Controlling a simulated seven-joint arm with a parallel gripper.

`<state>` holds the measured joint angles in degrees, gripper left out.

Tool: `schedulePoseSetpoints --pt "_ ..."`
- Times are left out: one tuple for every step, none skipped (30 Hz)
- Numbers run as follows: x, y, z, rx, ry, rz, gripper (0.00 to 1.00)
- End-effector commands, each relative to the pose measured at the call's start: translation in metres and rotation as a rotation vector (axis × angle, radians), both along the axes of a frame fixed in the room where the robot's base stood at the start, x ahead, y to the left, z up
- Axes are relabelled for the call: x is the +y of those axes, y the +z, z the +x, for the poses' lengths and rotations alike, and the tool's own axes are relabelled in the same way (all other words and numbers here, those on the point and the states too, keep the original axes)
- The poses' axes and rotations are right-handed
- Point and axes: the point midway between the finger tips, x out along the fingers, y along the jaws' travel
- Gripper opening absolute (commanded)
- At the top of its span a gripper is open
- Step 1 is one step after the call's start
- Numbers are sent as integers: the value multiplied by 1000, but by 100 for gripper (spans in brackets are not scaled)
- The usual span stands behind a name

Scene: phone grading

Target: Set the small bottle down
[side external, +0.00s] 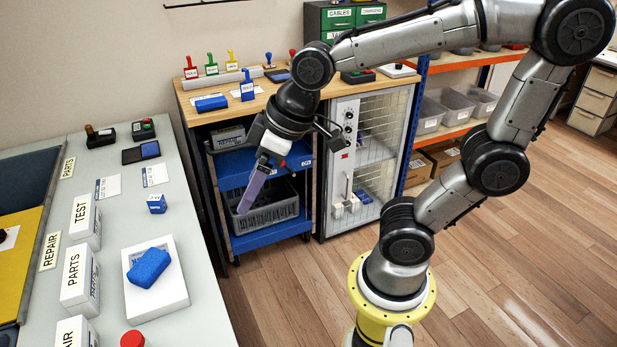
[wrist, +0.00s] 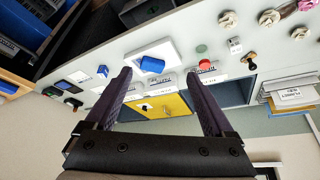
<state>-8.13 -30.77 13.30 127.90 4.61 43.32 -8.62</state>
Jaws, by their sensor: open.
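My gripper (side external: 252,186) hangs past the right edge of the grey bench, in front of a blue cart. In the wrist view my gripper (wrist: 157,77) has its two dark purple fingers wide apart, with nothing between them. No clear bottle shape shows in either view. A small blue labelled item (side external: 157,204) stands on the bench, apart from my gripper; I cannot tell whether it is the small bottle. It seems to show in the wrist view too (wrist: 102,71).
A blue sponge (side external: 149,267) lies on a white tray (side external: 178,301) on the bench (side external: 203,322). White blocks marked TEST (side external: 84,221) and PARTS (side external: 78,276) stand left of it. A red button (side external: 132,339) is at the front. The blue cart (side external: 264,240) holds a grey crate (side external: 284,212).

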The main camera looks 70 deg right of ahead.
Motion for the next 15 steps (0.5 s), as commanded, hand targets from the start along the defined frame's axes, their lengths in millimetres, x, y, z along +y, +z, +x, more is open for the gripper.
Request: schedulePoseSetpoints --pt "-16 6 -23 -18 -66 0 88" --pt "-23 6 -36 -19 -98 0 88" --pt "-30 6 -50 -24 -137 -1 88" --pt "-35 6 -59 -26 -164 -2 88" --pt "-39 5 -67 -28 -186 -2 88" --pt "-43 3 -75 -30 -211 -3 88" --pt "-45 2 -80 -30 -225 -4 88" --pt "-47 1 -84 -30 -235 -4 88" --pt "-48 1 -87 -31 -246 -5 88" --pt "-49 0 -89 -31 -250 -5 88" --pt "-49 0 -90 -30 -253 -5 88" --pt "-49 0 -90 -29 -255 -6 88" --pt "-49 0 -90 -29 -254 -5 88" --pt "-49 0 -90 -29 -253 -5 88" --pt "-49 0 -90 -29 -252 -5 88"
